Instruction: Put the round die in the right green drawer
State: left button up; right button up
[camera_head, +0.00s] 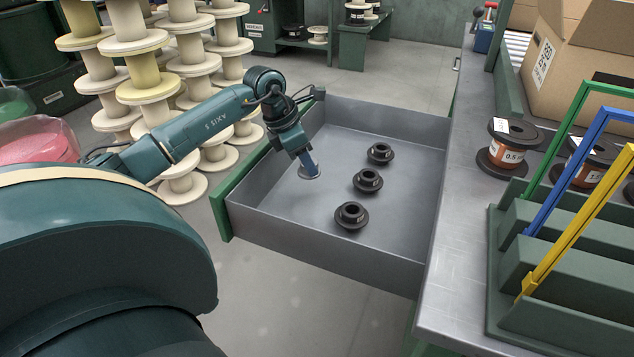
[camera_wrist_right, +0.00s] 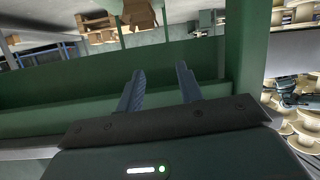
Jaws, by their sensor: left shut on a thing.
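The green-fronted drawer (camera_head: 320,254) is pulled out from the workbench, with grey metal walls and floor. My left gripper (camera_head: 309,166) reaches down into it near the green front. It is shut on the round die (camera_head: 310,174), a small, thin greyish disc, mostly hidden by the fingers. The die is low over the drawer floor; I cannot tell whether it touches. My right gripper (camera_wrist_right: 160,72) shows in the right wrist view with its fingers apart and nothing between them, near green panels.
Three black flanged parts (camera_head: 367,181) stand in a row in the drawer. On the bench (camera_head: 455,220) are copper spools (camera_head: 508,156), a green rack with coloured handles (camera_head: 560,270) and a cardboard box (camera_head: 590,70). Stacked pale spools (camera_head: 140,90) stand behind my left arm.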

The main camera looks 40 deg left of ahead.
aim_at(303, 171)
pick_arm(q)
notch_tip(303, 171, down, 6)
jog(key=shift+r+b, duration=0.25)
jog(key=shift+b, duration=0.25)
jog(key=shift+r, duration=0.1)
pick_arm(e)
jog(key=shift+w+t, duration=0.25)
jog(key=shift+t, duration=0.25)
pick_arm(q)
jog(key=o, duration=1.2)
jog(key=p+v, duration=0.2)
jog(key=v, duration=1)
jog(key=shift+s, duration=0.1)
pick_arm(e)
jog(key=shift+s+g, duration=0.5)
jog(key=shift+g, duration=0.2)
